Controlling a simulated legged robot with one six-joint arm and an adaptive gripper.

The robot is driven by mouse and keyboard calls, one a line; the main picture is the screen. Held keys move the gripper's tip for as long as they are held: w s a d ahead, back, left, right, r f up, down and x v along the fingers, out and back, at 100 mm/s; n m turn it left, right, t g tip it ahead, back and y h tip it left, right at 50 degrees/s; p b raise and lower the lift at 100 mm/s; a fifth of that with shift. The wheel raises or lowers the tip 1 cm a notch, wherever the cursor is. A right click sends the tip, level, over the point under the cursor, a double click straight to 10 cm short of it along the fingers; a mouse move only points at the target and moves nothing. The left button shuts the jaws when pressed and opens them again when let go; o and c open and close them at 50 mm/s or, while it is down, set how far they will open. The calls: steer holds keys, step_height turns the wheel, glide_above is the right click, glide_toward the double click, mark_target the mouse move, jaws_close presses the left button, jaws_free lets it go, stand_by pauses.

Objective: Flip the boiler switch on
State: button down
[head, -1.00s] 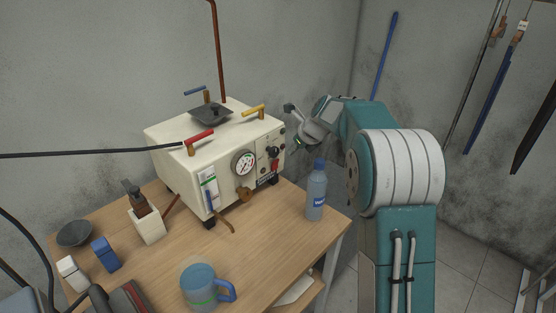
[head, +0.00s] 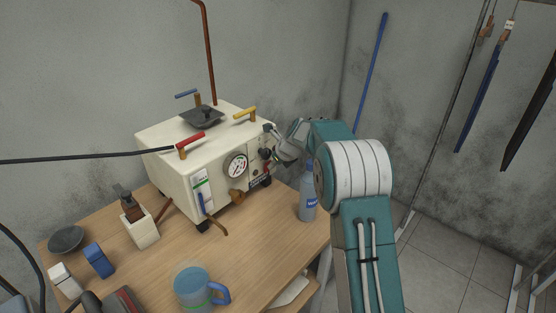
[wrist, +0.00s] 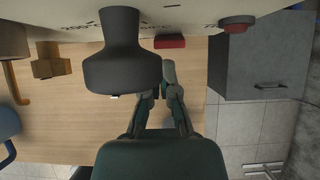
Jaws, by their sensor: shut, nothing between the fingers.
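The boiler (head: 165,150) is a cream box on the wooden table, with a round gauge (head: 236,165) and controls on its front. In the wrist view, a large black knob (wrist: 122,55) stands out from the panel, with a red block (wrist: 170,41), which looks like the switch, to its right. In the head view the switch is mostly hidden by my gripper, so its position cannot be told. My gripper (wrist: 163,80) is shut and empty, its fingertips just beside the black knob and below the red block. Contact cannot be told.
A water bottle (head: 308,197) stands close below my arm. A blue mug (head: 192,287), a cream holder (head: 140,230) and a blue block (head: 98,260) are on the table (head: 245,255). Red and yellow handles stick up from the boiler's top. A grey cabinet (wrist: 260,70) shows in the wrist view.

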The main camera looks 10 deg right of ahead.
steer(key=shift+w+a+f, duration=0.15)
steer(key=shift+f, duration=0.15)
